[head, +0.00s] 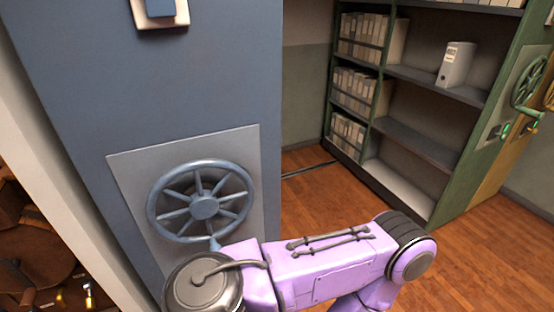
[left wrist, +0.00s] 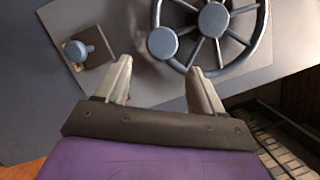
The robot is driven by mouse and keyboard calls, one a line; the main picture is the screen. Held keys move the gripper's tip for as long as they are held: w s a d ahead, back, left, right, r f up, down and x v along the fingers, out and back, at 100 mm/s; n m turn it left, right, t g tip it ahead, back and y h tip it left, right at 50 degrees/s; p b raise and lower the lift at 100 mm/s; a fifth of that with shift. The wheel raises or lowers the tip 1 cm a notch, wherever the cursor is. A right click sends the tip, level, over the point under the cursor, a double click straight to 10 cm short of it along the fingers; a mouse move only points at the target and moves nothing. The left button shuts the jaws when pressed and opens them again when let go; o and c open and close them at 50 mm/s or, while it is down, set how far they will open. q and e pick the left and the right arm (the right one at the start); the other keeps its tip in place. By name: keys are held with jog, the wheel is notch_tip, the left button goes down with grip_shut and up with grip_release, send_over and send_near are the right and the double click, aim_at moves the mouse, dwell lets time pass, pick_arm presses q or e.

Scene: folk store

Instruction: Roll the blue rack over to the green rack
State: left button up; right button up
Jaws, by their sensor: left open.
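The blue rack (head: 90,75) stands close on the left of the head view. Its end panel carries a spoked blue handwheel (head: 203,204) on a grey plate; the wheel also shows at the top of the left wrist view (left wrist: 213,18), with a round handle knob (left wrist: 162,42) on its rim. My left gripper (left wrist: 160,66) is open and empty, its fingertips just below that knob; contact cannot be told. In the head view my purple arm hides the area below the wheel. The green rack (head: 480,150) stands at the right, with a green handwheel (head: 528,82). My right gripper is not in view.
A second blue knob (left wrist: 80,50) sits on a dark square plate left of the wheel. A wooden floor (head: 305,200) with a dark rail (head: 310,169) lies between the racks. Open shelves hold binders (head: 456,64). Clutter fills the lower left corner.

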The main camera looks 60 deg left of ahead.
pick_arm(q)
jog(key=shift+x, duration=5.45)
jog(key=shift+f, duration=0.15)
grip_shut()
